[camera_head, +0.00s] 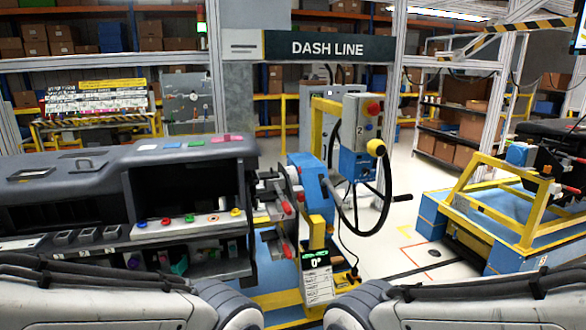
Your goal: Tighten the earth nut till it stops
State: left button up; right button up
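The dark grey dashboard module (85,178) fills the left side of the head view. Its open front has a light ledge with blue, red, green and yellow round pieces (190,218). I cannot make out an earth nut for certain; it is too small or hidden here. My two arms show only as pale links along the bottom edge. Neither gripper is in view, and no tool shows in a hand.
A blue and yellow fixture (312,190) with red-tipped levers holds the module's right end. A large black handwheel (386,190) and a control box (362,115) stand behind it. A yellow-framed cart (510,215) is at right. Light floor between them is partly clear.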

aim_at(199, 254)
jog(key=u, duration=1.3)
jog(key=k, duration=0.4)
jog(key=z, duration=0.55)
jog(key=i, duration=1.1)
jog(key=z, duration=0.2)
